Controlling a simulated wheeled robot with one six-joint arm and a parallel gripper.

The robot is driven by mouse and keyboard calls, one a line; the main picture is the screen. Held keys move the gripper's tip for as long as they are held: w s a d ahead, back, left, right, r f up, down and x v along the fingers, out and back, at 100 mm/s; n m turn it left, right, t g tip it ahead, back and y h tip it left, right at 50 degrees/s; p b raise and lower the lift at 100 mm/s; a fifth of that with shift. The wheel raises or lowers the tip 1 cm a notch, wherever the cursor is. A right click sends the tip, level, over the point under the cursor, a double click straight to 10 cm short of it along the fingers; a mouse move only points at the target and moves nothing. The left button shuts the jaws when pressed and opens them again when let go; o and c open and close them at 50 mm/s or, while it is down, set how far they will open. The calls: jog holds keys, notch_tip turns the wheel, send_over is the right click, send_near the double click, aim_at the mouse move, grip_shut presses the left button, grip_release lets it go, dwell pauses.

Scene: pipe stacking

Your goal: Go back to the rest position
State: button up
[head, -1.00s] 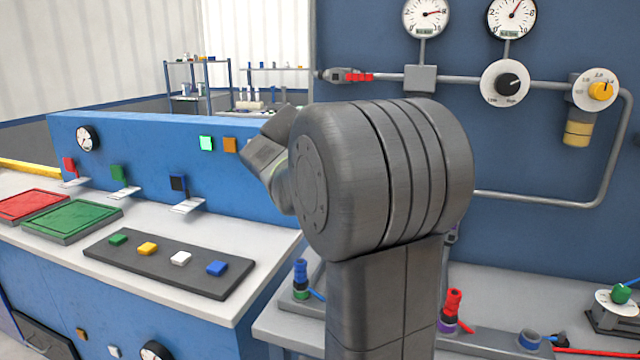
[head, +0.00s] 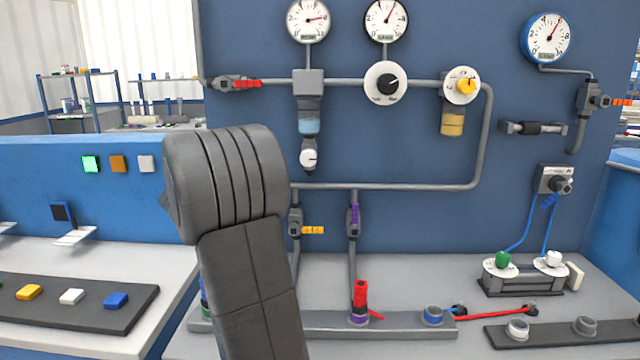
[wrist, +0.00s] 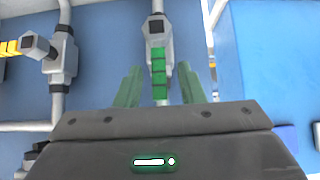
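My gripper (wrist: 160,67) shows in the wrist view, with two green fingers standing apart and nothing held between them. A pipe valve with a green handle (wrist: 159,72) appears beyond the gap between the fingers; they are not closed on it. In the head view my arm rises at the left of centre, and its rounded joint hides the gripper.
A grey rail with sockets (head: 400,327) runs along the bench; a red-topped part (head: 360,294) stands in one. A second rail (head: 555,333) lies at right. Pipes, gauges and valves cover the blue panel (head: 420,220). A button strip (head: 60,312) lies at left.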

jog(key=shift+x, duration=0.95)
jog(key=v, duration=1.3)
jog(key=x, duration=1.3)
jog(key=shift+w+f, duration=0.15)
jog(key=shift+f, duration=0.05)
jog(key=shift+d+r+y+p, duration=0.35)
jog(key=shift+y+p, duration=0.15)
jog(key=shift+p, duration=0.15)
jog(key=shift+d+f+m+y+p, duration=0.1)
jog(key=shift+f+m+y+p, duration=0.1)
jog(key=shift+m+y+p, duration=0.15)
